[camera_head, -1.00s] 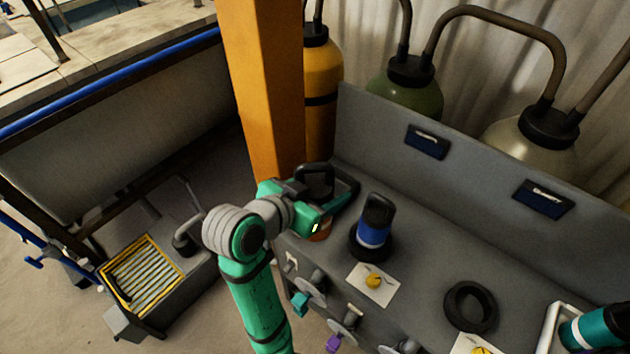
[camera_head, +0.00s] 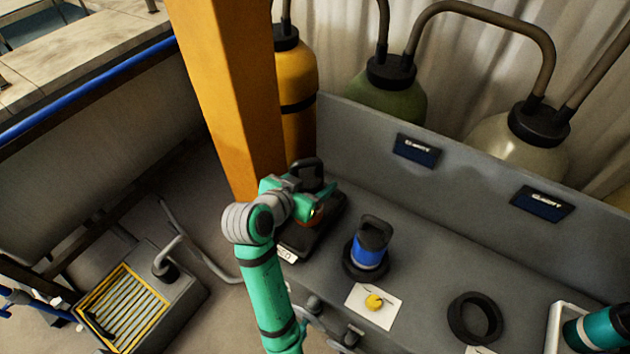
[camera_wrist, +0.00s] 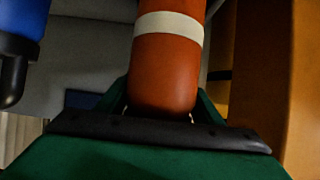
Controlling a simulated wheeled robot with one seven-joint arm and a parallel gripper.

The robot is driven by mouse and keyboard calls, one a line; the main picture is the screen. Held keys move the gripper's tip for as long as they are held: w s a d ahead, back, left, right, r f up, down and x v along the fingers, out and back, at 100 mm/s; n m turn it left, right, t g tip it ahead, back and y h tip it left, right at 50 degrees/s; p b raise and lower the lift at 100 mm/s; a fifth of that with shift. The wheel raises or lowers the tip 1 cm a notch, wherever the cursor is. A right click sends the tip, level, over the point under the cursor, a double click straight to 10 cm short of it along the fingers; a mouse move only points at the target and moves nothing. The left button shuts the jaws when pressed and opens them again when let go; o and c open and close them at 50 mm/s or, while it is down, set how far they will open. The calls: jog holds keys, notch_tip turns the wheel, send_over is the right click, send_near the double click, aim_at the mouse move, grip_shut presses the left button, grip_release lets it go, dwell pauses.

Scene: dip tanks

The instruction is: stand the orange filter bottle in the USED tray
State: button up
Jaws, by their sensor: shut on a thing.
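The orange filter bottle (camera_wrist: 166,75), with a white band, stands between my fingers in the wrist view. In the head view only a bit of its orange body (camera_head: 313,217) shows below my gripper (camera_head: 318,207), with a black handled top above. My gripper is shut on the bottle. The USED tray (camera_head: 298,246) is a black tray at the left end of the grey bench, its white label partly hidden by my arm. The bottle is over or in this tray; I cannot tell whether its base touches.
A blue bottle (camera_head: 369,256) with a black handle stands in a black ring to the right. A white card (camera_head: 360,301) with a yellow item and an empty black ring (camera_head: 474,318) lie on the bench. An orange post (camera_head: 225,95) rises close behind my gripper.

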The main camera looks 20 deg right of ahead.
jog(key=f, duration=0.1)
jog(key=w+f, duration=0.1)
jog(key=f, duration=0.1)
jog(key=d+f, duration=0.1)
jog(key=f, duration=0.1)
jog(key=shift+w, duration=0.3)
jog(key=shift+a+f, duration=0.1)
jog(key=shift+a, duration=0.05)
jog(key=shift+f, duration=0.1)
jog(key=o, duration=1.5)
jog(key=shift+a, duration=0.1)
jog(key=shift+s, duration=0.1)
